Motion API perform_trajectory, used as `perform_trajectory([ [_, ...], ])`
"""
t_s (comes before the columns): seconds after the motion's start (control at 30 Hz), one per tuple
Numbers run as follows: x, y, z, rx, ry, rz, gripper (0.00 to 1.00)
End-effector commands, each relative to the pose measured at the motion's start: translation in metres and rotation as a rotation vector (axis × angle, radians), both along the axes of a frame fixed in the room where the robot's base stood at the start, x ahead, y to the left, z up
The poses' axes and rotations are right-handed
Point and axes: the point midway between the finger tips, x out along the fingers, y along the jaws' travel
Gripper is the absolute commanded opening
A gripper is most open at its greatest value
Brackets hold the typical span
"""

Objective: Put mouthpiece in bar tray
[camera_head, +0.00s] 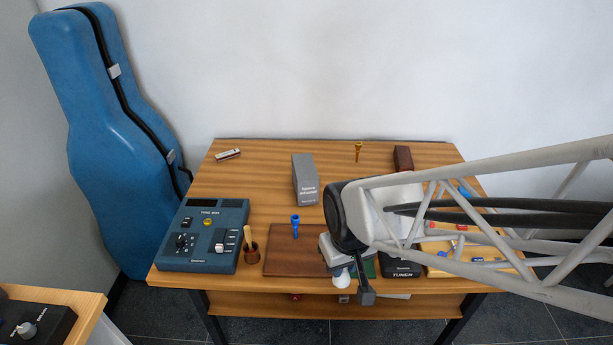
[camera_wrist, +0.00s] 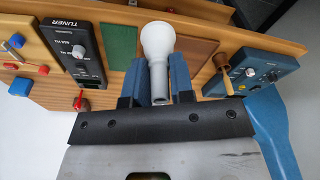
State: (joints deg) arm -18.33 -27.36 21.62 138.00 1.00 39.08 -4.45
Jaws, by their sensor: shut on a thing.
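My gripper (camera_wrist: 156,80) has its two blue fingers closed around the narrow shank of a white mouthpiece (camera_wrist: 158,42), wide cup pointing away from the wrist. In the head view my gripper (camera_head: 345,262) hangs over the front of the table, with part of the white mouthpiece (camera_head: 341,279) showing below it. A yellowish tray (camera_head: 440,271) with several small coloured pieces lies at the table's right, partly hidden by my arm; it also shows in the wrist view (camera_wrist: 32,52). I cannot tell for certain that it is the bar tray.
A black tuner (camera_head: 402,270) stands between my gripper and the yellowish tray. A brown board (camera_head: 285,262), a blue mouthpiece (camera_head: 295,225), a wooden cup (camera_head: 249,254) and a blue tone box (camera_head: 207,235) are to the left. A grey box (camera_head: 306,180) and gold mouthpiece (camera_head: 358,151) stand behind.

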Motion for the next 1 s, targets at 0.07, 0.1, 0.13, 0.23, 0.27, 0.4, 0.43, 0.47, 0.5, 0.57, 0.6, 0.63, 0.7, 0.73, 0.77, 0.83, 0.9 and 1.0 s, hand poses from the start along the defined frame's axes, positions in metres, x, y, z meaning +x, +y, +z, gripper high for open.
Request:
perform_trajectory([
  [0.07,0.0,0.0,-0.012,-0.002,0.005,0.0,0.0],
  [0.1,0.0,0.0,-0.017,-0.002,0.004,0.0,0.0],
  [0.13,0.0,0.0,-0.021,-0.002,0.004,0.0,0.0],
  [0.23,0.001,0.0,-0.035,-0.002,0.005,0.0,0.0],
  [0.27,0.001,0.0,-0.038,-0.002,0.005,0.0,0.0],
  [0.4,0.001,0.0,-0.058,-0.002,0.004,0.0,0.0],
  [0.43,0.001,0.0,-0.061,-0.002,0.004,0.0,0.0],
  [0.47,0.001,0.0,-0.065,-0.002,0.004,0.0,0.0],
  [0.5,0.001,0.0,-0.069,-0.001,0.003,0.0,0.0],
  [0.57,0.001,0.0,-0.078,-0.002,0.005,0.0,0.0],
  [0.6,0.001,0.0,-0.082,-0.002,0.004,0.0,0.0],
  [0.63,0.001,0.0,-0.084,-0.001,0.003,0.0,0.0],
  [0.7,0.001,0.0,-0.088,-0.001,0.002,0.001,0.0],
  [0.73,0.001,0.0,-0.089,-0.001,0.002,0.0,0.0],
  [0.77,0.001,0.0,-0.09,-0.001,0.002,0.0,0.0],
  [0.83,0.001,0.0,-0.09,-0.001,0.001,0.001,0.0],
  [0.9,0.001,0.0,-0.09,0.0,0.001,0.0,0.0],
  [1.0,0.001,0.0,-0.09,-0.001,0.001,0.001,0.0],
])
